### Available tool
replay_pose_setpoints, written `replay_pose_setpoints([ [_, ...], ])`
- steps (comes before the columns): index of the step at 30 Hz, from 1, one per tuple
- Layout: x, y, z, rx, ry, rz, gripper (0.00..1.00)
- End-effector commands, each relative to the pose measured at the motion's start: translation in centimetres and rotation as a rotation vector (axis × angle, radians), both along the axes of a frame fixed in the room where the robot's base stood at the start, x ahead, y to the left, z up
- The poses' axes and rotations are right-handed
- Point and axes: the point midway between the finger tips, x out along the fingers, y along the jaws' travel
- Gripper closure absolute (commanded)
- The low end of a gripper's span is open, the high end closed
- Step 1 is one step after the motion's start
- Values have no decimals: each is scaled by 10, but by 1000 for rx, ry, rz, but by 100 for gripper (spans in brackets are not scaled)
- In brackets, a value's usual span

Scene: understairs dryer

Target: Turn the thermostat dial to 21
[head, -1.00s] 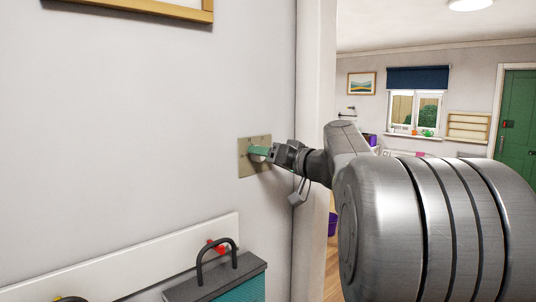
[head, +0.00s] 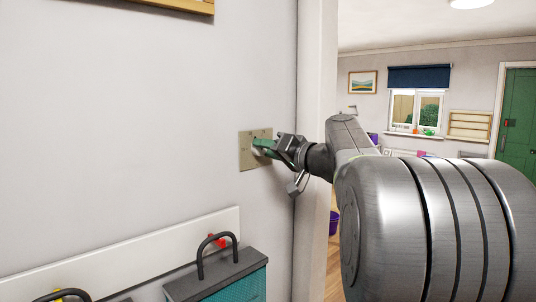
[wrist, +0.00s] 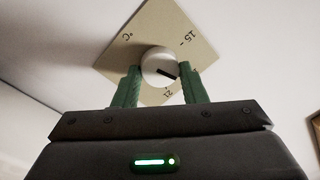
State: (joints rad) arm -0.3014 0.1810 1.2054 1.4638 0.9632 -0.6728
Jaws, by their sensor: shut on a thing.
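The thermostat is a beige square plate (head: 247,159) on the white wall, with a round white dial (wrist: 154,62). In the wrist view the plate (wrist: 150,30) looks tilted like a diamond, with "°C", "15" and "21" printed on it. The dial's black pointer slants to the lower right, between the 15 mark at upper right and the 21 below. My gripper (wrist: 160,70) has its green fingers either side of the dial and is shut on it. In the head view the gripper (head: 263,146) hides most of the dial. The right finger covers part of the scale.
Below the thermostat, a white rail (head: 130,255) with a red peg (head: 217,240) runs along the wall. A teal box with a dark handle (head: 217,250) stands under it. A wall edge lies just right of the plate, with an open room beyond.

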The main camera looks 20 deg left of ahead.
Motion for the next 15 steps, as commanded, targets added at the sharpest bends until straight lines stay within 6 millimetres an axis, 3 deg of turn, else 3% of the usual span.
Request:
replay_pose_setpoints([
  [15,0,0,-2,183,441,0,85],
])
